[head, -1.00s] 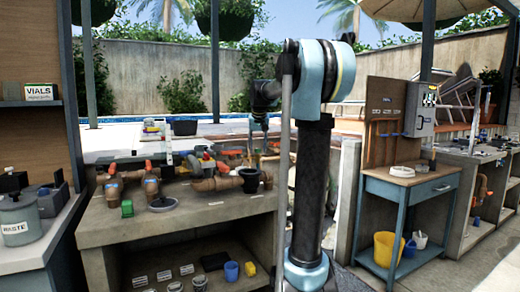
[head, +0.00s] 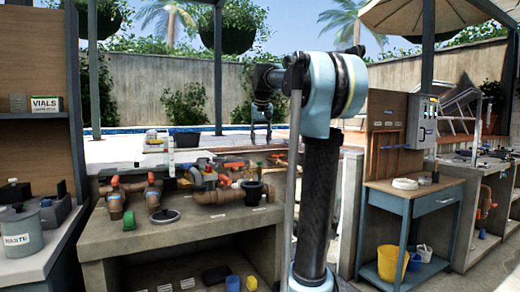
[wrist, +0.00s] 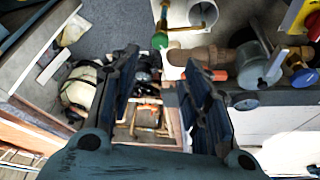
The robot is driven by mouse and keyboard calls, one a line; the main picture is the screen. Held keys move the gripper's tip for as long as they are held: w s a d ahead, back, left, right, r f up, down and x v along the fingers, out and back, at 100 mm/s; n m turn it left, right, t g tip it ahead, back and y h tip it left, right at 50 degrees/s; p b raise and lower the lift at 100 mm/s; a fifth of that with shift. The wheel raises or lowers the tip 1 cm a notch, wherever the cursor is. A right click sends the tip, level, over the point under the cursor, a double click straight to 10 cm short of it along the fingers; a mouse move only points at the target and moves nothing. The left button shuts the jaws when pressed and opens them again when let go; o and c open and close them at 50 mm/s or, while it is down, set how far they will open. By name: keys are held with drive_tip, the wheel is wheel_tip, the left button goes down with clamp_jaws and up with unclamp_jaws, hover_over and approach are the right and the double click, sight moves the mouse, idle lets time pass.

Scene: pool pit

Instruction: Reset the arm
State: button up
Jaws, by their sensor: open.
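My arm rises in the middle of the head view, and its forearm points left. My gripper (head: 261,132) hangs from its end, fingers down, above and behind the concrete counter (head: 200,228). In the wrist view my gripper (wrist: 158,78) has its two dark fingers spread apart. Nothing is held between them. Through the gap I see the cluttered floor area, with a wooden frame and a cylinder (wrist: 148,116) below, clear of the fingers.
Brown pipe fittings (head: 215,197), a green cap (head: 129,220) and a dark ring (head: 164,215) lie on the counter. A blue workbench (head: 412,205) stands at the right. A waste jar (head: 20,235) and vials box (head: 46,104) are at the left. The air around the gripper looks free.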

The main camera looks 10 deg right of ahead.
drive_tip(key=shift+s+r, duration=0.2)
drive_tip(key=shift+r, duration=0.25)
drive_tip(key=shift+f, duration=0.1)
